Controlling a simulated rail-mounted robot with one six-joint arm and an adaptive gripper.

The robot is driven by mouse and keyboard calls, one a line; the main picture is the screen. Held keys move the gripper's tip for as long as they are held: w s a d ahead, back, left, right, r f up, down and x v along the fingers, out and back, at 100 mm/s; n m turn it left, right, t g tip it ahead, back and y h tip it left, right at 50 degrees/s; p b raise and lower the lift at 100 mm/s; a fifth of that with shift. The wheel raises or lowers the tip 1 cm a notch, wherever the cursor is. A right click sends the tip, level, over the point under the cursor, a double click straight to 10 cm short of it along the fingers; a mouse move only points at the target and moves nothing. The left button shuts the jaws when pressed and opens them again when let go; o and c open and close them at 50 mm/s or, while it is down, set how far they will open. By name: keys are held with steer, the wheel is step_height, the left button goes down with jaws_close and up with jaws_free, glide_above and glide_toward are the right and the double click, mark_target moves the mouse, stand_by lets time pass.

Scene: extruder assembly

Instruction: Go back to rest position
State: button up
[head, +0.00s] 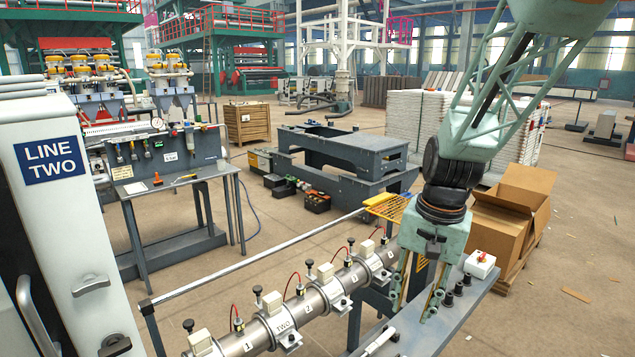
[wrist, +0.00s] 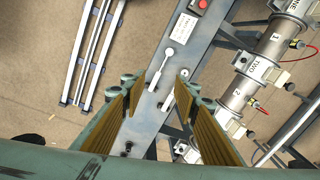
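My gripper (head: 414,290) points down over the grey bench (head: 421,335) at the right end of the extruder barrel. In the wrist view my gripper (wrist: 157,100) has its two ribbed fingers spread apart, with nothing between them but the bench surface below.
The extruder barrel (head: 318,298) with clamps and red wires runs beside the bench. A red-button box (head: 480,264) and black knobs (head: 448,299) are on the bench near my gripper. Cardboard boxes (head: 505,220) stand behind. A LINE TWO cabinet (head: 65,230) is at left.

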steer(key=s+r+n+t, duration=0.2)
steer(key=s+r+n, duration=0.1)
steer(key=s+r, duration=1.2)
steer(key=s+r+n+t, duration=0.1)
steer(key=s+r+n, duration=0.1)
steer(key=s, duration=1.4)
steer(key=shift+r+n+h, duration=0.25)
steer(key=shift+n+h, duration=0.15)
steer(key=shift+n, duration=0.1)
stand_by(0.4)
